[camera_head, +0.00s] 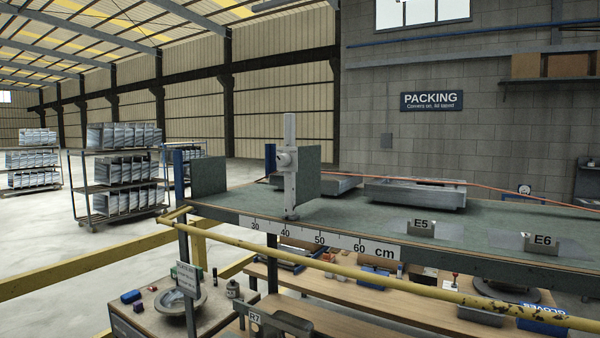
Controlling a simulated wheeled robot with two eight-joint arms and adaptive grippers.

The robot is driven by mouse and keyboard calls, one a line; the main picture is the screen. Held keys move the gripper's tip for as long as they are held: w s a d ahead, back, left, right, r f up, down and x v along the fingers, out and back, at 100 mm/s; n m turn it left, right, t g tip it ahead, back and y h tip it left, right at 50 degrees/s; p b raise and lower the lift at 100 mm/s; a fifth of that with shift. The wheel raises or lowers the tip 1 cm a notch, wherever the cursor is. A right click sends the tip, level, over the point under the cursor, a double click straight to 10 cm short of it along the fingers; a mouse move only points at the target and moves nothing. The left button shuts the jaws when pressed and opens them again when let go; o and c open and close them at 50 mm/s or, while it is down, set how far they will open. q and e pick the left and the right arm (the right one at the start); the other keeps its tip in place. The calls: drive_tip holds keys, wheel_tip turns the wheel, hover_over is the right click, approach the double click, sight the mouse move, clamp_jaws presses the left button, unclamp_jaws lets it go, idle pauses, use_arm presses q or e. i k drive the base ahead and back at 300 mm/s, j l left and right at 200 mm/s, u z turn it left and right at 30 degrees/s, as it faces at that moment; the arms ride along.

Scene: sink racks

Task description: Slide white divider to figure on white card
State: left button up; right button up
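A whitish upright post (290,176) with a round knob and a small foot stands at the shelf's front edge. It appears to be the white divider, with a dark grey-green panel (308,172) behind it on the right. Its foot is close to the 40 mark of the white cm scale (330,240), which shows 30, 40, 50 and 60. A small pale card (187,279) stands lower left by a round dish; its writing is too small to read, and I cannot tell if it is the task's card. Neither gripper is in view.
Another dark panel (208,176) stands at the shelf's left end. Grey trays (415,194) lie behind on the shelf (350,212). Holders E5 (421,229) and E6 (542,244) stand to the right. A yellow rail (330,266) crosses in front of the shelf.

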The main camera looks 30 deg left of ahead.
sight(302, 176)
drive_tip(key=j+u, duration=0.25)
drive_tip(key=u, duration=0.2)
drive_tip(key=k+j+u, duration=0.1)
drive_tip(key=j+u, duration=0.5)
drive_tip(key=u, duration=0.3)
